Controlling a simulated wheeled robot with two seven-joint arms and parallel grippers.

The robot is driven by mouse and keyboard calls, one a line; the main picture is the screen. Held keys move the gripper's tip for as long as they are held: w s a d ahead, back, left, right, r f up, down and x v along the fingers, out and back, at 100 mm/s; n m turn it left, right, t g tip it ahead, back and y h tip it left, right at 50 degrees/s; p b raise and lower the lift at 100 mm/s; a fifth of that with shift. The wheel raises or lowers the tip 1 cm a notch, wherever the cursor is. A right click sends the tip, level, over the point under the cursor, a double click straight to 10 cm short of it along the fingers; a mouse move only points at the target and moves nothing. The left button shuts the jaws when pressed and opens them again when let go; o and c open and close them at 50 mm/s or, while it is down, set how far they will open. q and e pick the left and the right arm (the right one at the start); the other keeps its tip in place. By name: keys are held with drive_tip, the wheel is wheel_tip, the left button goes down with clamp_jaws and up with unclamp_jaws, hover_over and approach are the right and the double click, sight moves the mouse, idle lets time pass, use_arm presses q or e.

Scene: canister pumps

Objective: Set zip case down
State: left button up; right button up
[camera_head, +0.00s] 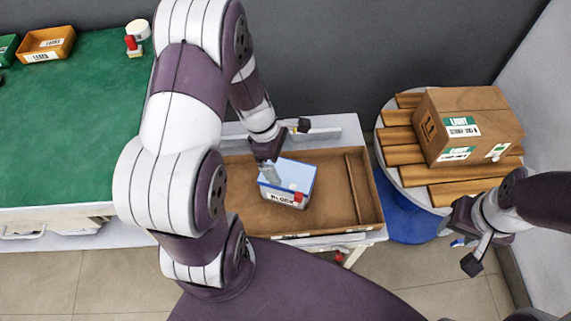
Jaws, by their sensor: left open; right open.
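A blue-rimmed bin (309,181) with a white front label reading "BLOCK" stands in the brown wooden tray. Pale contents and a small red piece show inside it. I cannot clearly make out which of these is the zip case. My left gripper (269,174) points down at the bin's left part, its grey fingers open at or just inside the rim. It partly hides that side, and I cannot tell whether it touches anything. My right gripper (449,231) is open, away at the right, near the round table's edge, with nothing visible in it.
The wooden tray (335,206) has bare room right of the bin, beside a divider. A cardboard box (468,115) and wooden slats (405,155) lie on a round table at right. A green-topped table (70,130) at left holds an orange bin (47,44).

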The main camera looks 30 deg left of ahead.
use_arm(q)
drive_tip(key=s+d+r+m+y, duration=0.1)
drive_tip(key=s+r+m, duration=0.1)
drive_tip(key=r+m, duration=0.4)
drive_tip(key=s+d+r+m+y+p, duration=0.1)
drive_tip(key=r+m, duration=0.6)
drive_tip(key=m, duration=0.7)
drive_tip(key=shift+s+d+r+t+y, duration=0.35)
drive_tip(key=shift+s+d+y, duration=0.3)
drive_tip(key=shift+s, duration=0.6)
use_arm(e)
wheel_tip(320, 180, up, 2)
drive_tip(key=shift+r, duration=0.15)
use_arm(q)
wheel_tip(320, 180, up, 12)
drive_tip(key=p, duration=1.3)
drive_tip(key=shift+r, duration=0.25)
use_arm(e)
wheel_tip(320, 180, up, 13)
drive_tip(key=shift+f, duration=0.2)
